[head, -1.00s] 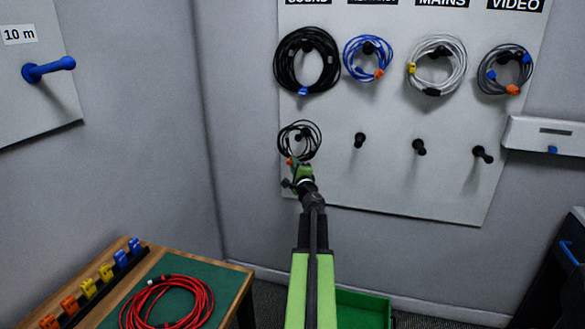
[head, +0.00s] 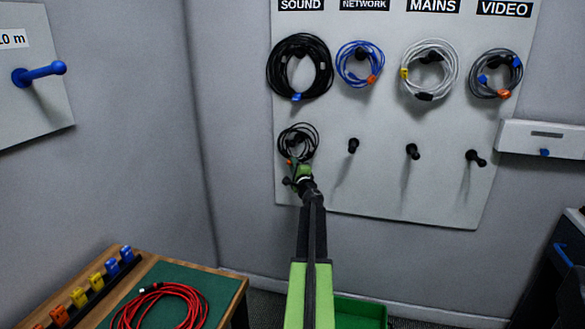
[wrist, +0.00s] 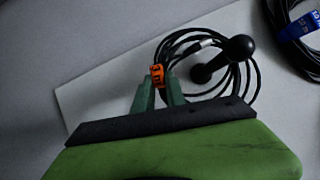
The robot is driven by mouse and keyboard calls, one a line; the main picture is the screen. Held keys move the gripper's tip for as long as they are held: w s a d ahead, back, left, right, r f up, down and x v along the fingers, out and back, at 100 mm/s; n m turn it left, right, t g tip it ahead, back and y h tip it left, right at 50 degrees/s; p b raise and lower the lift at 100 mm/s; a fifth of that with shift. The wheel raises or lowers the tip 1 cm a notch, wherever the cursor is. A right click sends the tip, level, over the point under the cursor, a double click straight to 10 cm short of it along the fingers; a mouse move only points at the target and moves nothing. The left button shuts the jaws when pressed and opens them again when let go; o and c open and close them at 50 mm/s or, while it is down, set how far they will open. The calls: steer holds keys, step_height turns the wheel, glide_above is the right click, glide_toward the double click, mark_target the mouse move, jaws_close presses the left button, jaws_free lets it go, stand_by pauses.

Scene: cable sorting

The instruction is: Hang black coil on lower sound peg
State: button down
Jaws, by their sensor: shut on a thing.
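The small black coil (head: 299,142) is at the lower sound peg position on the white board, under the SOUND label (head: 301,5). In the wrist view the black coil (wrist: 205,42) shows an orange clip (wrist: 157,75) at its left side. The dark lower sound peg (wrist: 234,50) has a round knob end, and the coil's loops pass around it. My gripper (head: 298,174) is at the coil's lower edge. In the wrist view my gripper (wrist: 160,90) is shut on the coil at its orange clip.
A large black coil (head: 271,75) hangs above. Blue (head: 345,76), white (head: 405,72) and grey (head: 476,85) coils hang to its right. Bare pegs (head: 353,146) continue along the lower row. A red coil (head: 120,318) lies on the green-topped table. A green bin (head: 358,312) stands below.

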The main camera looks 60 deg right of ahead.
steer(key=shift+d+f+b, duration=0.15)
steer(key=shift+f+b, duration=0.45)
steer(key=shift+d+f+b, duration=0.15)
steer(key=shift+f+b, duration=0.45)
steer(key=c, duration=1.3)
jaws_free()
steer(key=shift+w, duration=0.1)
steer(key=b+v, duration=0.2)
steer(key=v, duration=1.5)
steer(key=shift+a+f, duration=0.15)
